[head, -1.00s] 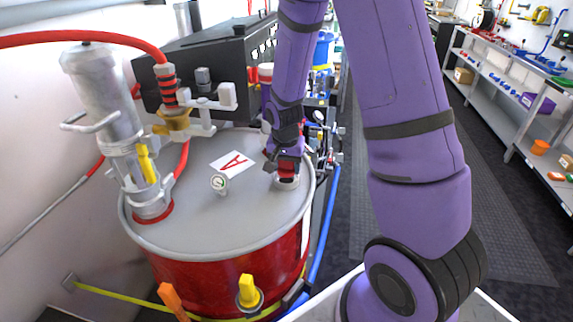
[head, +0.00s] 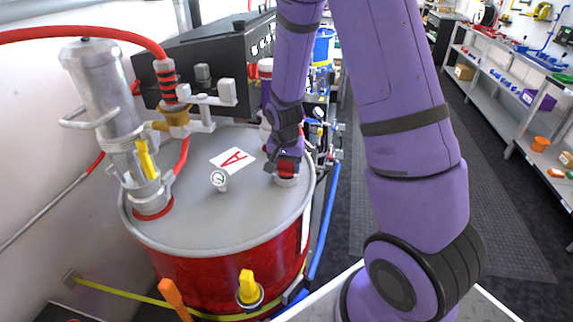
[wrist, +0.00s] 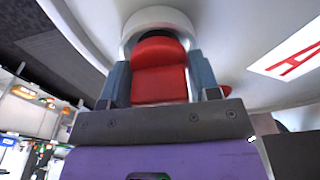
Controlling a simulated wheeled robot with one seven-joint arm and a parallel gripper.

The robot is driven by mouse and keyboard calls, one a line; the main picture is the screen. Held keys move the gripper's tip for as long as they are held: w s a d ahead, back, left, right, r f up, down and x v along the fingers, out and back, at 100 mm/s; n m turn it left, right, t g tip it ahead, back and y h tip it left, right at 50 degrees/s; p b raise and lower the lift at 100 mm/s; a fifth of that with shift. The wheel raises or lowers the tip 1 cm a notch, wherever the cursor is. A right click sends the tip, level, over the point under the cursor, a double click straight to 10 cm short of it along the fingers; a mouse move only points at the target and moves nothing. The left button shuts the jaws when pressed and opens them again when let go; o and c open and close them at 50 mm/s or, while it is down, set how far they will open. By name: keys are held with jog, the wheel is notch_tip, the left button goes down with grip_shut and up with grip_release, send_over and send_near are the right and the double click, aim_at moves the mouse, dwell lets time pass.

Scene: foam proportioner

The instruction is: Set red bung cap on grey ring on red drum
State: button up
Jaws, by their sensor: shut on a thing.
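The red drum (head: 225,283) stands at the left in the head view, with a grey lid (head: 190,215). The grey ring (head: 287,181) stands up from the lid near its right edge; it shows as a pale band in the wrist view (wrist: 157,17). My gripper (head: 285,163) points down over the ring. Its two fingers are shut on the red bung cap (wrist: 159,72), which also shows as a small red patch in the head view (head: 287,168). The cap is at the ring's mouth. I cannot tell whether it is seated or just above it.
A gauge (head: 219,180) and a white card with a red A (head: 232,160) are on the lid. A metal pump (head: 110,110) with a red hose stands at the lid's left. A black box (head: 205,65) is behind. Yellow and orange handles stick out in front. Shelves (head: 510,110) are far right.

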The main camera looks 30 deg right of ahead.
aim_at(285, 170)
jog(key=shift+r, duration=0.8)
jog(key=shift+f, duration=0.8)
dwell(0.7)
jog(key=o, duration=0.7)
jog(key=shift+c, duration=0.2)
notch_tip(285, 170, up, 11)
jog(key=a, duration=0.1)
jog(key=shift+s, duration=0.45)
dwell(0.4)
dwell(0.4)
jog(key=s+a+r+n+t, duration=0.1)
jog(key=s+a+r+n, duration=0.1)
jog(key=s+r, duration=0.4)
jog(key=s+a+r+n+t, duration=0.15)
jog(key=s+r, duration=0.25)
jog(key=r, duration=0.5)
jog(key=s+a+r+n+t, duration=0.1)
jog(key=s+r+n, duration=0.1)
jog(key=s, duration=0.4)
jog(key=s+a+r+n+y, duration=0.1)
jog(key=s+r+n, duration=0.2)
jog(key=s, duration=0.3)
jog(key=shift+s+r+t, duration=0.35)
jog(key=shift+s+r, duration=0.05)
